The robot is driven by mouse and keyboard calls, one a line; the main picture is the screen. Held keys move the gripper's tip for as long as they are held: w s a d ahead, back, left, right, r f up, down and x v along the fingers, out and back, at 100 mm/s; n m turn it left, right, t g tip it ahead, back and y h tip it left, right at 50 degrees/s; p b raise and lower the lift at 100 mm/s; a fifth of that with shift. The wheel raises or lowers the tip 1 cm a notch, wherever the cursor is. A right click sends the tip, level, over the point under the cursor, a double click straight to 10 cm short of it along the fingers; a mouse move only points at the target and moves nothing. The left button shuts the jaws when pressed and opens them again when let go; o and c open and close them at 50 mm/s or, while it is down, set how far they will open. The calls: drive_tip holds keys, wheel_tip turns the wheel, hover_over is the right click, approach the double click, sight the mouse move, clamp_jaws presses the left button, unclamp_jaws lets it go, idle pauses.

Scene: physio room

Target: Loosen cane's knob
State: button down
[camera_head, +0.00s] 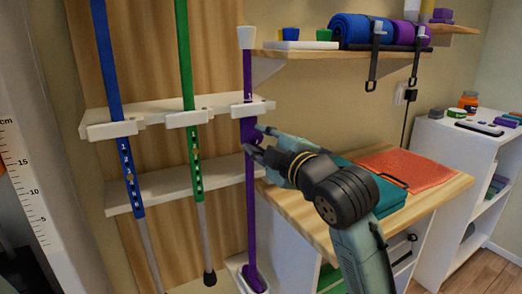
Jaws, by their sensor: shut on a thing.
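A purple cane (252,200) stands upright in the rack at the right, with a pale cap (247,37) on top and a dark purple base below. My gripper (256,140) comes in from the right, just below the upper rack bar. It is shut on the cane's purple knob (248,133), which its fingers partly hide. I cannot tell how far the knob is turned. A blue cane (128,170) and a green cane (191,140), with grey lower tubes, stand in the same rack to the left.
White rack bars (165,190) run behind the canes. A wooden tabletop (300,208) with teal and orange cloths lies under my arm. A white cabinet (450,150) stands right.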

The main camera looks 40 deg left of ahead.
drive_tip(key=n+b, duration=0.2)
drive_tip(key=n, duration=0.3)
drive_tip(key=shift+f+n+b, duration=0.15)
drive_tip(key=shift+n+b, duration=0.25)
drive_tip(key=n+b, duration=0.1)
drive_tip(key=n, duration=0.3)
drive_tip(key=n+b, duration=0.1)
drive_tip(key=n, duration=0.8)
drive_tip(key=shift+n, duration=0.4)
drive_tip(key=c, duration=1.2)
unclamp_jaws()
drive_tip(key=shift+d, duration=0.1)
